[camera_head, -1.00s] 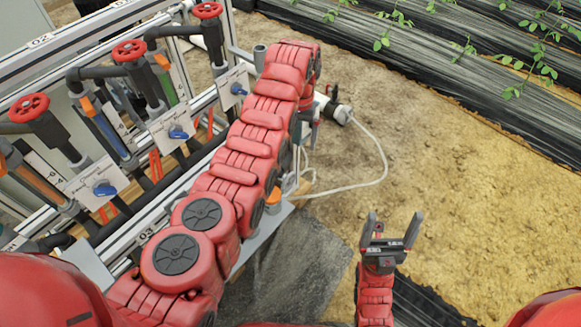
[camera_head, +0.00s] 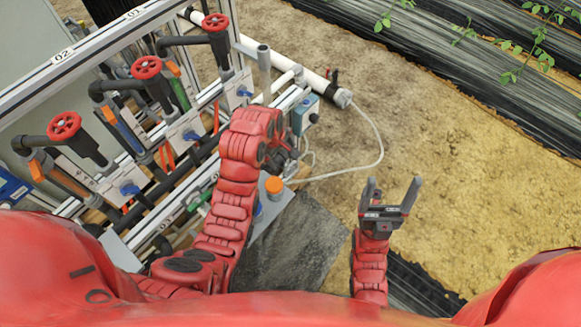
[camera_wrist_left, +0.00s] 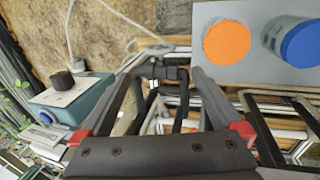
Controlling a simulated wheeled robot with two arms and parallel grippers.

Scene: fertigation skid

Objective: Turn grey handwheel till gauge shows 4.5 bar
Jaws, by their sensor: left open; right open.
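In the head view my left forearm reaches over the right end of the skid and mostly hides this gripper. My right gripper (camera_head: 390,205) is open and empty above the soil at the right.
Red handwheels (camera_head: 64,126) top the dark pipes on the skid frame. A teal box (camera_head: 305,113) stands right of my left arm. An orange cap (camera_head: 274,185) and a blue cap (camera_wrist_left: 302,44) are close to my left gripper. A white hose (camera_head: 375,150) curves over open soil.

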